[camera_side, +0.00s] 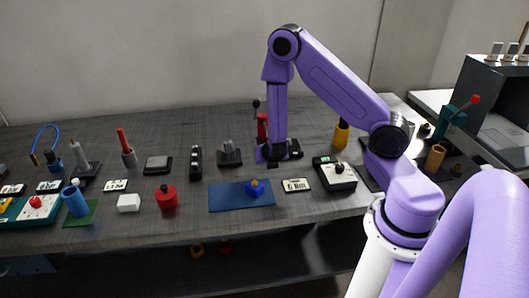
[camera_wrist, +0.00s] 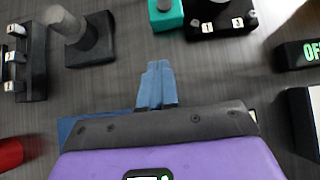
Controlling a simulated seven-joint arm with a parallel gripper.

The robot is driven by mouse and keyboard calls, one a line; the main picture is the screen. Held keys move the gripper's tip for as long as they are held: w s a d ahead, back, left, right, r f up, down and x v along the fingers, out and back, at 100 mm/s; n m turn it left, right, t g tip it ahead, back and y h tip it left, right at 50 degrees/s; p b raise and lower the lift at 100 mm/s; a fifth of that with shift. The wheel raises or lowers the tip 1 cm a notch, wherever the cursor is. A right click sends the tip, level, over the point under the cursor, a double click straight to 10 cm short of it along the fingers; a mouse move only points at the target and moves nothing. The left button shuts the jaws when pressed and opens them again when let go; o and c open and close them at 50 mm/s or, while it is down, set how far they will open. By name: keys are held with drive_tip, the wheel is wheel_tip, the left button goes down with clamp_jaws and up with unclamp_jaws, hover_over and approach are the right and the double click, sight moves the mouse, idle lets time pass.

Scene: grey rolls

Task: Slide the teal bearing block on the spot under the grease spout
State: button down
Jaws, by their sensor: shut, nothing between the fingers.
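My gripper (camera_side: 272,162) points down over the bench, behind the blue mat; its blue fingers (camera_wrist: 157,85) are together and empty in the wrist view. A teal block (camera_wrist: 166,14) with a small round grey top is cut off by the top edge of the wrist view, apart from and beyond the fingertips. It may be the bearing block; in the side view I cannot make it out behind my gripper. A red upright stand (camera_side: 262,128) with a black knob rises just behind my gripper in the side view. I cannot tell which part is the grease spout.
A dark box with white labels (camera_wrist: 215,15) sits right of the teal block. A display box (camera_side: 335,175) stands right, a red weight (camera_side: 167,197) left.

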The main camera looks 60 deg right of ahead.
drive_tip(key=x, duration=0.3)
drive_tip(key=shift+d+f, duration=0.15)
drive_tip(key=shift+w+d, duration=1.1)
drive_tip(key=shift+w, duration=0.15)
drive_tip(key=shift+w+d, duration=0.3)
drive_tip(key=shift+d, duration=0.05)
drive_tip(key=shift+w+d, duration=0.65)
